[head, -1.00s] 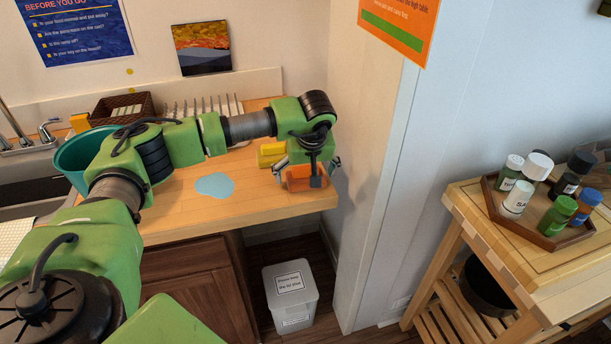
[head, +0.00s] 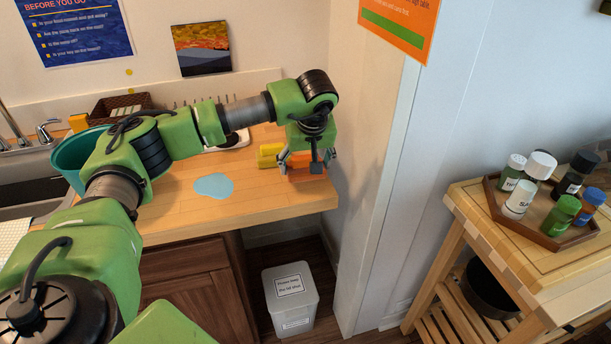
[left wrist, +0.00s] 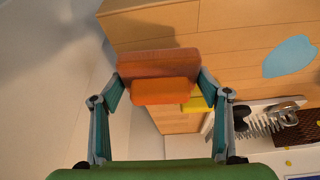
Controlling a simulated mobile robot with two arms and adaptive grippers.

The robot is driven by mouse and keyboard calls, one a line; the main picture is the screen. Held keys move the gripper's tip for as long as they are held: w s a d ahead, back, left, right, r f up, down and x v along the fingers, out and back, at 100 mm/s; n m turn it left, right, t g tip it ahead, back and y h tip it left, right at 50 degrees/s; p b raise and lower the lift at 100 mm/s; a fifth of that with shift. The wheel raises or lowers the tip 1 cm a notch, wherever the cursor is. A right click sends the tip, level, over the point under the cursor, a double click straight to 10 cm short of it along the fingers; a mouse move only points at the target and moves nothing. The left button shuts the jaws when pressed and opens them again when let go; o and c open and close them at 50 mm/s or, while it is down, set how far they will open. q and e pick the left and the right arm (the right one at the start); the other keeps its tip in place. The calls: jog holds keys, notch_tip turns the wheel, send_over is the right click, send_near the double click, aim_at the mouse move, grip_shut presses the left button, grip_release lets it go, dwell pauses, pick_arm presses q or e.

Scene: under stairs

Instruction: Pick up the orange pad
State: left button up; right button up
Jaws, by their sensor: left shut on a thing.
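The orange pad (left wrist: 160,91) is a block with a redder far side, seen close up in the left wrist view. It sits between the two fingers of my left gripper (left wrist: 162,88), which are shut on its ends. In the head view, the pad (head: 307,172) shows partly behind the fingers of my left gripper (head: 308,165), at the right end of the wooden counter (head: 270,198). I cannot tell whether the pad touches the counter. My right gripper is not in view.
A yellow block (head: 268,151) lies just left of the pad. A flat blue shape (head: 213,186) lies on the counter. A wall stands close on the right. A white bin (head: 290,297) is below. A side table holds a tray of bottles (head: 545,232).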

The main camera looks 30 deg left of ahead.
pick_arm(q)
jog(key=s+r, duration=0.1)
jog(key=r, duration=0.1)
jog(key=s+r+b, duration=0.1)
jog(key=s+r, duration=0.1)
jog(key=s+a+r, duration=0.1)
jog(key=s, duration=0.1)
jog(key=shift+r, duration=0.4)
jog(key=s+a+r+b, duration=0.1)
jog(key=s+r+b, duration=0.1)
jog(key=s, duration=0.6)
jog(key=shift+s+a+r, duration=0.25)
jog(key=shift+s+r, duration=0.15)
jog(key=shift+r, duration=0.5)
jog(key=shift+o, duration=0.3)
